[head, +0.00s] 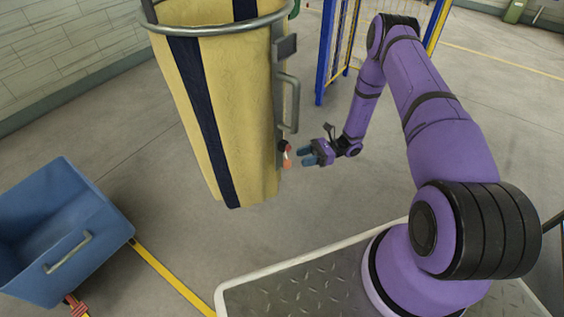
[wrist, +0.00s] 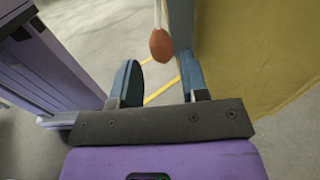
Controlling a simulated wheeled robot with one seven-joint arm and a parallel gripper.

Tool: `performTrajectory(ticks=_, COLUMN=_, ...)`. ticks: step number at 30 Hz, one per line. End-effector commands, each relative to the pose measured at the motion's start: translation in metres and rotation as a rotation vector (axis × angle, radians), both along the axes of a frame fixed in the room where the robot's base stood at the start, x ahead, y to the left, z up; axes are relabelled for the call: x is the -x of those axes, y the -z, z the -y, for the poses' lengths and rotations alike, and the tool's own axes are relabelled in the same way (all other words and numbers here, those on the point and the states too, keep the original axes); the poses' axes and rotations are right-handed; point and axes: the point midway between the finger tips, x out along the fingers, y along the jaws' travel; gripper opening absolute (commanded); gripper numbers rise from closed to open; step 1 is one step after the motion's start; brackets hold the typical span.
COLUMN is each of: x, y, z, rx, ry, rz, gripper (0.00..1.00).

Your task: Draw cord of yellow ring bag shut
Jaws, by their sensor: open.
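The yellow bag (head: 236,110) with dark blue stripes hangs tall from a metal ring (head: 215,30) at left centre. It also fills the right side of the wrist view (wrist: 245,60). An orange-brown cord pull (head: 287,163) on a pale cord hangs at the bag's right side, low down. In the wrist view the cord pull (wrist: 161,45) hangs beyond the fingertips, nearer the right finger. My gripper (head: 305,155) is open and empty, just right of the cord pull and apart from it.
A grey bracket with a handle (head: 291,103) runs down the bag's right side, above the cord pull. A blue bin (head: 62,230) stands at lower left. A blue and yellow rack (head: 345,45) stands behind. The floor behind my gripper is clear.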

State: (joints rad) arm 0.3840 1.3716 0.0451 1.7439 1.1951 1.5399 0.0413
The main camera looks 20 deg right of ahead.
Motion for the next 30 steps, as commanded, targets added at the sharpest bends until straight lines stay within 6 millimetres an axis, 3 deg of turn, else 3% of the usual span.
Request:
performTrajectory(ticks=6, x=0.000, y=-0.001, z=-0.041, rx=-0.001, ry=-0.004, rz=0.000, gripper=0.41)
performTrajectory(ticks=13, x=0.000, y=0.000, z=-0.072, rx=0.001, ry=-0.003, rz=0.001, gripper=0.41)
performTrajectory(ticks=27, x=0.000, y=0.000, z=-0.084, rx=0.001, ry=0.000, rz=0.001, gripper=0.41)
performTrajectory(ticks=30, x=0.000, y=0.000, z=-0.084, rx=0.001, ry=0.000, rz=0.001, gripper=0.20)
